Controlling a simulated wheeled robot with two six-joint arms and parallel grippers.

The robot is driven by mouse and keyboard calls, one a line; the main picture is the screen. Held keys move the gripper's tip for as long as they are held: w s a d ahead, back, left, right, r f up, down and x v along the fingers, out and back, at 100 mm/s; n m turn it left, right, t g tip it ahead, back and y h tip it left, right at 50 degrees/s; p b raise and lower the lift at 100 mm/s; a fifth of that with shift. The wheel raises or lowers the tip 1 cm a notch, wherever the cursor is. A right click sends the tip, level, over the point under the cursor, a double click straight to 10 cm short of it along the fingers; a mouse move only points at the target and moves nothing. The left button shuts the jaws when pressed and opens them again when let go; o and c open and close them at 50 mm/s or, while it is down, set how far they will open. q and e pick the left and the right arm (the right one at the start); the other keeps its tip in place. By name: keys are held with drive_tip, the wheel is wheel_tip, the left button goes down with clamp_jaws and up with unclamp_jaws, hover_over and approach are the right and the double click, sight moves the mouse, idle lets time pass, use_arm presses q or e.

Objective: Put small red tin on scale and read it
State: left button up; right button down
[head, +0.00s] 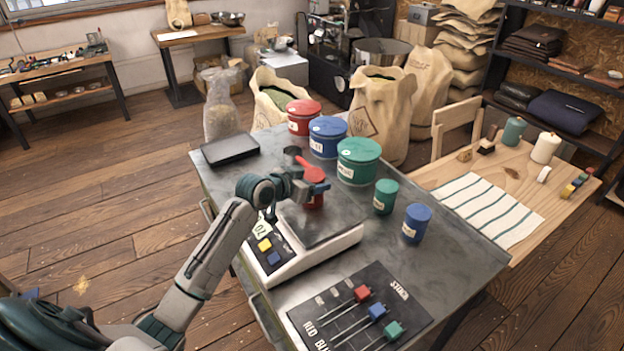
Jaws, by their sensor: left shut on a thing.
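The small red tin (314,202) is between the fingers of my left gripper (312,190), which is shut on it. The fingers hide part of the tin's side; its red lid shows above them. The tin is over the rear part of the scale's dark plate (325,229). I cannot tell whether its base touches the plate. My right gripper is not in view.
Large red (302,122), blue (327,143) and green (358,168) tins stand behind. Small green (385,203) and blue (416,228) tins stand right of the scale. A black tray (230,149) is at back left, a slider board (360,312) in front.

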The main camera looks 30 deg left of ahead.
use_arm(q)
drive_tip(key=o, duration=0.7)
drive_tip(key=shift+f, duration=0.1)
drive_tip(key=o, duration=0.4)
drive_tip(key=shift+r, duration=0.25)
drive_tip(key=shift+s+a, duration=0.1)
drive_tip(key=shift+s, duration=0.15)
drive_tip(key=shift+b+v, duration=1.35)
drive_tip(key=shift+v, duration=4.4)
